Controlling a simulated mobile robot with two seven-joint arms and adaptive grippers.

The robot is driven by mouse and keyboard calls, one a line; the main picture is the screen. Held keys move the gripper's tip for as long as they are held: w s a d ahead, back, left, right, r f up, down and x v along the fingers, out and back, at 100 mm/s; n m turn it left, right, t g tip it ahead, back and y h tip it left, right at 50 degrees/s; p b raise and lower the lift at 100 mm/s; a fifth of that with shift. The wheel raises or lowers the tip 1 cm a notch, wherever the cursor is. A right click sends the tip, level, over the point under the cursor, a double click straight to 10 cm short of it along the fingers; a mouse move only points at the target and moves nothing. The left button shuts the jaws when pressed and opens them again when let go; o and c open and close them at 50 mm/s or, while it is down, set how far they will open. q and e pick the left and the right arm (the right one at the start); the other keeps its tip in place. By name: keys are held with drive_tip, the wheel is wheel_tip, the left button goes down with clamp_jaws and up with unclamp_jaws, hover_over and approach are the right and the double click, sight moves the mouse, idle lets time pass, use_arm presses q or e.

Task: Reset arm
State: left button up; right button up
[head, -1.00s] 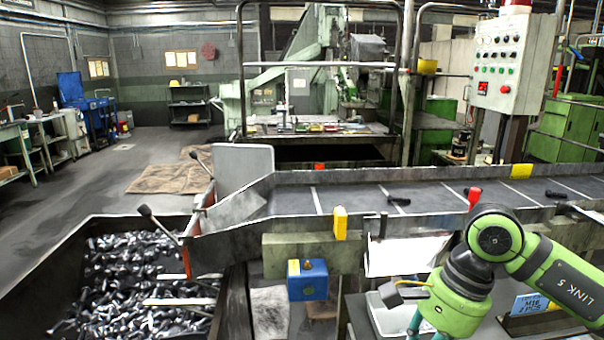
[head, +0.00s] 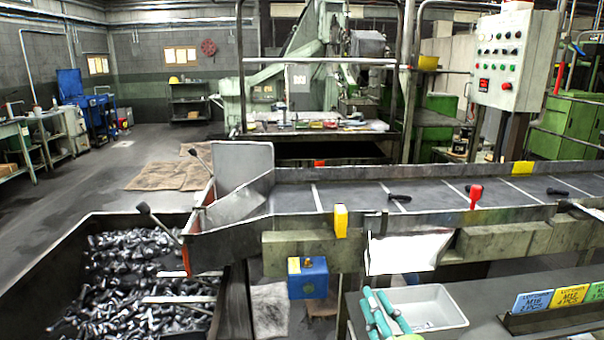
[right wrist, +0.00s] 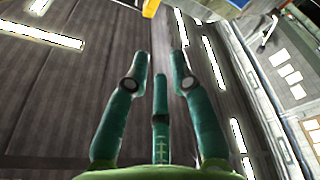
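My right gripper (head: 376,294) shows at the bottom of the head view. Its teal fingers point up and away, over the left side of a grey tray (head: 455,307). The right wrist view shows the three fingers of the same gripper (right wrist: 160,58) spread apart with nothing between them, so it is open and empty. My left gripper is in neither view.
A conveyor (head: 345,195) crosses the middle with several dark bolts (head: 400,198) on it. A dark bin (head: 42,275) full of bolts stands at lower left. A blue box (head: 308,280) sits below the conveyor. Colored lot cards (head: 532,301) stand at lower right.

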drive_tip(key=s+d+f+m+g+h, duration=0.2)
drive_tip(key=s+d+f+m+g, duration=0.15)
drive_tip(key=f, duration=0.55)
drive_tip(key=s+d+f+m+g+h, duration=0.25)
drive_tip(key=s+f+m+g, duration=0.2)
drive_tip(key=f, duration=0.35)
drive_tip(key=s+d+f+m+g, duration=0.1)
drive_tip(key=s+f+m+g, duration=0.1)
drive_tip(key=s+f+g, duration=0.5)
drive_tip(key=s+f+m+g, duration=0.1)
drive_tip(key=s+f+m, duration=0.3)
drive_tip(key=s, duration=0.6)
wheel_tip(320, 180, down, 25)
drive_tip(key=s+n+g, duration=0.1)
drive_tip(key=s+n, duration=0.1)
drive_tip(key=s, duration=0.1)
drive_tip(key=s+d+f+g, duration=0.1)
drive_tip(key=s+d+f, duration=0.2)
drive_tip(key=s+f, duration=0.9)
drive_tip(key=s, duration=0.2)
drive_tip(key=shift+s+f, duration=0.3)
